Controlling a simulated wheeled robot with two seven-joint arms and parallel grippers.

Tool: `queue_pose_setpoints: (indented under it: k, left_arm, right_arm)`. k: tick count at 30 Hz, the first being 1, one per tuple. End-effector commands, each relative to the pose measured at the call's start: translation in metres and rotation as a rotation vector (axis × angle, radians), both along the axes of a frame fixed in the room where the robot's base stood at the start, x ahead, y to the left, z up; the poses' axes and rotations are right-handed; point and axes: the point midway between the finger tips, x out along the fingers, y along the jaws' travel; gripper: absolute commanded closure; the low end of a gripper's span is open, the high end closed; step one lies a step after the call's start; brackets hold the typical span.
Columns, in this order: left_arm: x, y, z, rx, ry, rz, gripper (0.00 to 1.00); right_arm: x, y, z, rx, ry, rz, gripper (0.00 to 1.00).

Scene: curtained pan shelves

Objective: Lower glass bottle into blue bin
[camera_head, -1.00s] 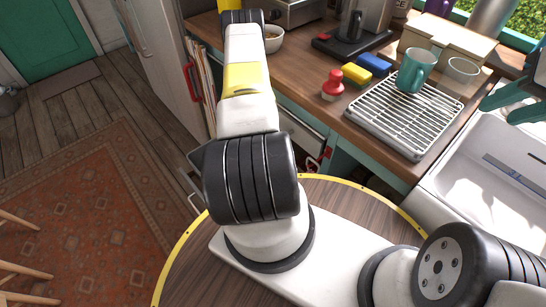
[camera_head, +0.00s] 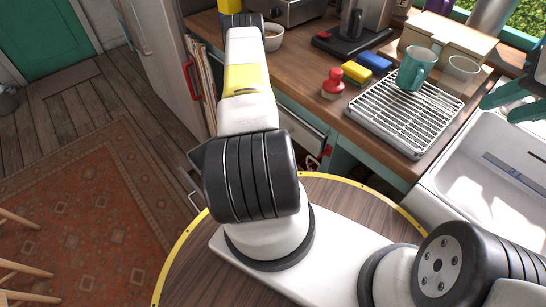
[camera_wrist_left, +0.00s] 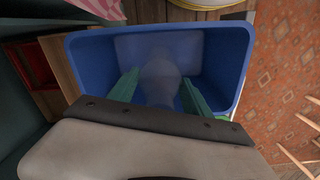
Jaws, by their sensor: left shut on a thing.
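The blue bin (camera_wrist_left: 236,62) fills the upper middle of the left wrist view, and I look down into it. My left gripper (camera_wrist_left: 160,92) has its two green fingers over the bin opening, shut on the glass bottle (camera_wrist_left: 160,72). The bottle is pale, see-through and dim against the bin's inside; I cannot tell whether it touches the bottom. The left gripper, bottle and bin do not show in the head view. My right gripper (camera_head: 508,108) is at the right edge of the head view, above the sink, with its teal fingers apart and nothing seen between them.
The counter holds a wire rack (camera_head: 405,112) with a teal mug (camera_head: 415,68), a red stamp-like object (camera_head: 333,84), a yellow sponge (camera_head: 356,74) and a bowl (camera_head: 272,38). The sink (camera_head: 500,165) is at right. A patterned rug (camera_head: 90,210) covers the floor at left.

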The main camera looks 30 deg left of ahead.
Motion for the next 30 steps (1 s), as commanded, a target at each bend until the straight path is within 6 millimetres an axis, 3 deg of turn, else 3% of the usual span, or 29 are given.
queue_pose_setpoints:
  k: [23,24,27,30]
  left_arm:
    - [0.0,0.0,-0.0086,0.0,0.0,0.0,1.0]
    - [0.0,0.0,-0.0086,0.0,0.0,0.0,0.39]
    - [0.0001,0.0001,-0.0086,0.0,0.0,0.0,0.19]
    - [0.0,0.0,-0.0086,0.0,0.0,0.0,0.17]
  right_arm:
    - [0.0,0.0,0.0,0.0,0.0,0.0,0.65]
    - [0.0,0.0,0.0,0.0,0.0,0.0,0.65]
    - [0.0,0.0,0.0,0.0,0.0,0.0,0.65]
    - [0.0,0.0,0.0,0.0,0.0,0.0,0.65]
